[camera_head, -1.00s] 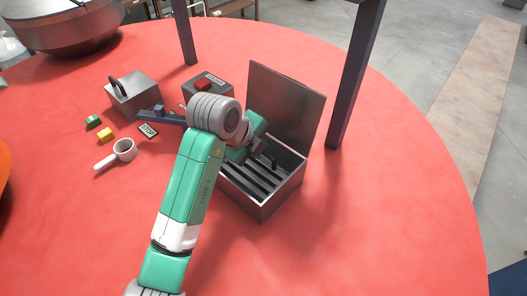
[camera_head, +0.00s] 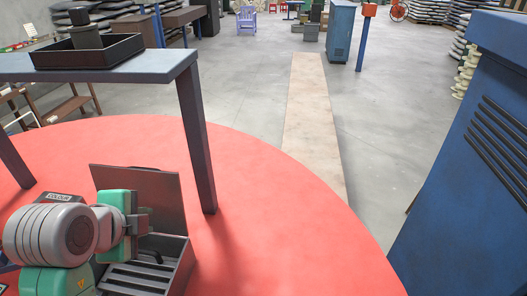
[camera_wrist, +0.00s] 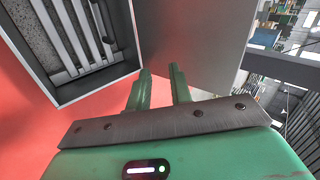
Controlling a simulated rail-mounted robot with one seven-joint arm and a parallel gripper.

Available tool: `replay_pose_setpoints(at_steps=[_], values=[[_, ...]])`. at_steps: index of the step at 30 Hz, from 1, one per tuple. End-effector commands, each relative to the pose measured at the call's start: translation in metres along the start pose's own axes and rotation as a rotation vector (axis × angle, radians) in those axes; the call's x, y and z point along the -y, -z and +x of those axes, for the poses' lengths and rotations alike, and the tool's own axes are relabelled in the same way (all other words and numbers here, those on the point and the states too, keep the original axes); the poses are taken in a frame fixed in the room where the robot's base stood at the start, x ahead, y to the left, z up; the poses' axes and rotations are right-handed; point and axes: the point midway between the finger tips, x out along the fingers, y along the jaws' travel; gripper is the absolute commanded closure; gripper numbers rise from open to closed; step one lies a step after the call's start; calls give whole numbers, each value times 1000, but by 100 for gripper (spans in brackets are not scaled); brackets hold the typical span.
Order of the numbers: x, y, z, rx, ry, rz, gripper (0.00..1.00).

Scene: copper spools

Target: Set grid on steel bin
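The steel bin (camera_head: 183,268) stands on the red round table with its lid (camera_head: 158,188) raised. The dark barred grid (camera_head: 138,276) lies inside the bin, and its handle shows above the bars. The wrist view shows the grid (camera_wrist: 78,30) within the bin's rim (camera_wrist: 98,87), with the lid (camera_wrist: 195,38) beside my fingers. My gripper (camera_head: 143,222) is above the bin, in front of the lid. In the wrist view, the two green fingers of my gripper (camera_wrist: 160,76) are apart with nothing between them. Part of the bin is hidden behind my arm.
A dark table leg (camera_head: 196,140) rises behind the bin, under a grey raised shelf (camera_head: 110,68) carrying a dark tray. The red table (camera_head: 270,230) is clear to the right of the bin. A blue cabinet (camera_head: 470,150) stands at the right, beyond the table edge.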

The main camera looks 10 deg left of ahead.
Motion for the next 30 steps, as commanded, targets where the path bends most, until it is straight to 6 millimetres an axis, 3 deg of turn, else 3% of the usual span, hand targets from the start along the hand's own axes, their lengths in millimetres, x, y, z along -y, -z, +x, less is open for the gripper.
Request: replay_pose_setpoints(at_steps=[1, 2, 3, 5, 6, 9, 10, 12, 16, 26, 30], values=[[24, 50, -4, -37, 129, -80, 79], [40, 79, -13, -67, 224, -160, 79], [58, 116, -30, -128, 352, -278, 79], [78, 170, -66, -262, 533, -471, 79], [86, 201, -96, -376, 640, -601, 79], [87, 255, -177, -699, 828, -883, 79], [84, 265, -199, -793, 862, -948, 79], [74, 279, -242, -978, 912, -1064, 79], [62, 288, -284, -1173, 943, -1164, 79], [62, 289, -293, -1206, 944, -1181, 79], [85, 292, -317, -1201, 948, -1176, 79]])
